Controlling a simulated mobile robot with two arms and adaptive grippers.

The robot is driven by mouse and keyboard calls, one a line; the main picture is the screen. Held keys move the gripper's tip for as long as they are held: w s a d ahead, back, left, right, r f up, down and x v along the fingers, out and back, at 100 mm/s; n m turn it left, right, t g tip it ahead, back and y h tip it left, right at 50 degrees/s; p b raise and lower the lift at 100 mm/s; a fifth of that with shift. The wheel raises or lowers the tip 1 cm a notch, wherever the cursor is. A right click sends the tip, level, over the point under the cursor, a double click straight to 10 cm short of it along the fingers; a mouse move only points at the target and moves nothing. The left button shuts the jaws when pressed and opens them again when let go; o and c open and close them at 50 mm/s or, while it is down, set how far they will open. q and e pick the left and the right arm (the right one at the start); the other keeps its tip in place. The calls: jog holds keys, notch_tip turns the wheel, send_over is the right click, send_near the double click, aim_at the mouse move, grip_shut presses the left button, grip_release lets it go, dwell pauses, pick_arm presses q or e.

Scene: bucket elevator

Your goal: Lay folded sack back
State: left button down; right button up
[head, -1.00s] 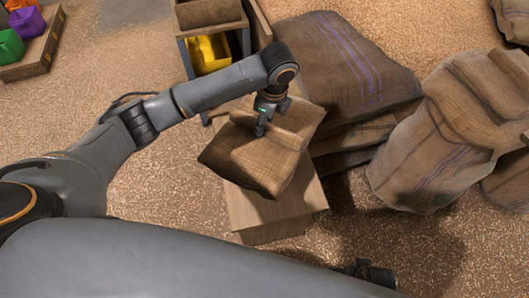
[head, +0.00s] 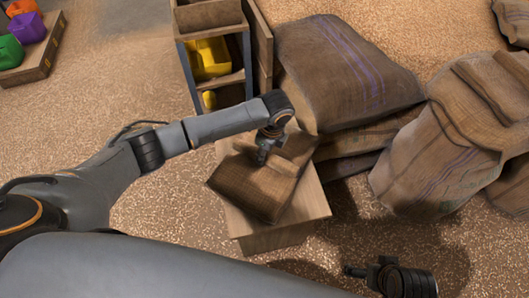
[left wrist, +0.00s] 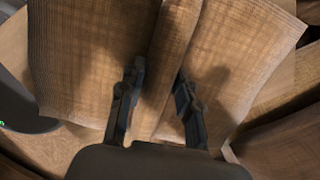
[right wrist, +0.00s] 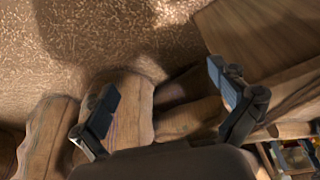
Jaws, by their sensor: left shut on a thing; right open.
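The folded sack (head: 258,188) is brown woven cloth with a raised fold along its middle. It lies at or just above the top of a wooden box (head: 285,235), overhanging its left side; I cannot tell whether it rests there. My left gripper (head: 262,158) points down and is shut on the sack's fold. The left wrist view shows both fingers (left wrist: 155,100) on either side of that fold, with the sack (left wrist: 90,60) spread to both sides. My right gripper (right wrist: 170,100) is open and empty; in the head view it is low at the bottom right (head: 350,270).
A pile of large sacks (head: 345,75) lies behind the box. Upright full sacks (head: 440,165) stand to the right. A wooden shelf unit (head: 215,50) holds a yellow scoop (head: 210,60). A tray (head: 40,55) with coloured items sits far left. Grain covers the floor.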

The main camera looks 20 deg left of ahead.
aim_at(269, 155)
pick_arm(q)
jog(key=c, duration=0.9)
grip_release()
jog(key=shift+c, duration=0.2)
pick_arm(e)
jog(key=shift+f, duration=0.1)
pick_arm(q)
jog(key=shift+d+r, duration=0.1)
jog(key=shift+r, duration=0.4)
notch_tip(269, 155, up, 11)
jog(key=d+p, duration=0.1)
jog(key=p, duration=0.2)
jog(key=shift+s+d, duration=0.2)
jog(key=shift+d, duration=0.1)
pick_arm(e)
notch_tip(269, 155, down, 11)
jog(key=s, duration=0.1)
jog(key=shift+g, duration=0.3)
